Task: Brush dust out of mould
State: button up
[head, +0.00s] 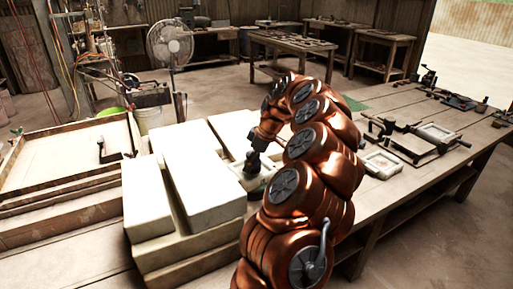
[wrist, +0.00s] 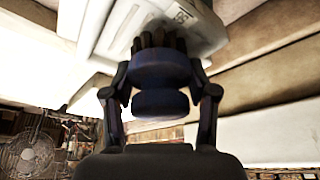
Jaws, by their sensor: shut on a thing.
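My gripper (head: 252,165) is low over pale blocks at the middle of the head view. In the wrist view its fingers (wrist: 160,98) are shut on a dark blue, round-knobbed brush (wrist: 160,68). The brush's dark bristles point to a pale, block-like piece with a raised number on it (wrist: 195,32), probably the mould. The bristles overlap its edge in the picture; I cannot tell whether they touch. In the head view the brush is small and dark under the gripper, and my arm hides part of that spot. Dust cannot be made out.
Long pale blocks (head: 199,178) lie close together left of my gripper. A shallow wooden tray (head: 66,160) is at far left. On the workbench at right are a small framed tile (head: 383,165) and a hinged frame press (head: 420,146). A fan (head: 170,45) stands behind.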

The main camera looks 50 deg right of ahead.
aim_at(248, 152)
jog(key=shift+r+p, duration=0.7)
jog(key=shift+r, duration=2.45)
jog(key=shift+s, duration=0.1)
